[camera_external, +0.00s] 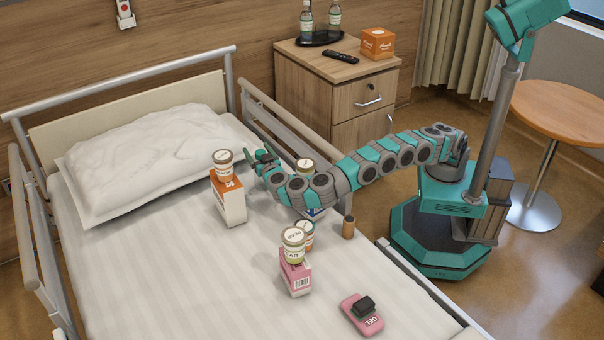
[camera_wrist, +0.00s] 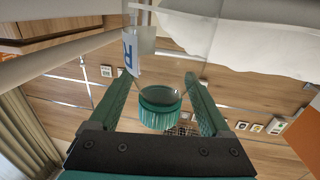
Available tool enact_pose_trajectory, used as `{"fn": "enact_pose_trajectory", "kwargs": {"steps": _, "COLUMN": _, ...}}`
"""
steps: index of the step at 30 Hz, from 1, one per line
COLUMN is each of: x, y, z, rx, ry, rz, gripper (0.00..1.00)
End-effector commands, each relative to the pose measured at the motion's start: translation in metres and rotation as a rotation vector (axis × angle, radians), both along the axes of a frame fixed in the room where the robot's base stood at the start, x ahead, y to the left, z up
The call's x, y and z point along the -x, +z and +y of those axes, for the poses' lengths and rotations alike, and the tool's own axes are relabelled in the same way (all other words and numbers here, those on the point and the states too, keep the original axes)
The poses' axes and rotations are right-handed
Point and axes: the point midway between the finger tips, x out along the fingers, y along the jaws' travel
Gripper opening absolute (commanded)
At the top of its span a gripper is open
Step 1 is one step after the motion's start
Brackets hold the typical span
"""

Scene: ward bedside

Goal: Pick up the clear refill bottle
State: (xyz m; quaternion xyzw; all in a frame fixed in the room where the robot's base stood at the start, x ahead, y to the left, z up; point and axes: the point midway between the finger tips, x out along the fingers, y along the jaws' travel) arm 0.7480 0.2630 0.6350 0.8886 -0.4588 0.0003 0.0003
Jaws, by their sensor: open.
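A clear bottle (camera_wrist: 144,42) with a white label and a blue letter R shows upside down in the wrist view, near the top centre. A ribbed teal cap (camera_wrist: 160,108) hangs below it in that view and appears to belong to it. My gripper (camera_wrist: 150,84) is open, its teal fingers apart on either side of the cap. I cannot tell whether they touch it. In the external view my gripper (camera_external: 262,158) is over the bed near the pillow, and I cannot make out the clear bottle there.
An orange-and-white carton (camera_external: 230,203) with a jar on top stands left of my gripper. A pink box (camera_external: 295,277), jars, a brown cylinder (camera_external: 348,227) and a pink pouch (camera_external: 360,316) are on the bed. The bed rail (camera_external: 285,118) and nightstand (camera_external: 337,72) are behind.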

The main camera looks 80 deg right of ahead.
Motion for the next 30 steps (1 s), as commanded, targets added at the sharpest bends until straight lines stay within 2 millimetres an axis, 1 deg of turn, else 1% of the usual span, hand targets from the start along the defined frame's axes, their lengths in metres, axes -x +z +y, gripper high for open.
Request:
{"fn": "enact_pose_trajectory", "kwargs": {"steps": 1, "x": 0.0, "y": 0.0, "z": -0.0002, "rx": 0.0, "ry": 0.0, "rz": 0.0, "gripper": 0.79}}
{"fn": "enact_pose_trajectory", "kwargs": {"steps": 2, "x": 0.0, "y": 0.0, "z": -0.0002, "rx": 0.0, "ry": -0.001, "rz": 0.0, "gripper": 0.76}}
{"fn": "enact_pose_trajectory", "kwargs": {"steps": 22, "x": 0.0001, "y": 0.0001, "z": -0.0004, "rx": 0.0, "ry": -0.001, "rz": 0.0, "gripper": 0.01}}
{"fn": "enact_pose_trajectory", "kwargs": {"steps": 30, "x": 0.0002, "y": 0.0002, "z": -0.0005, "rx": 0.0, "ry": -0.002, "rz": 0.0, "gripper": 0.0}}
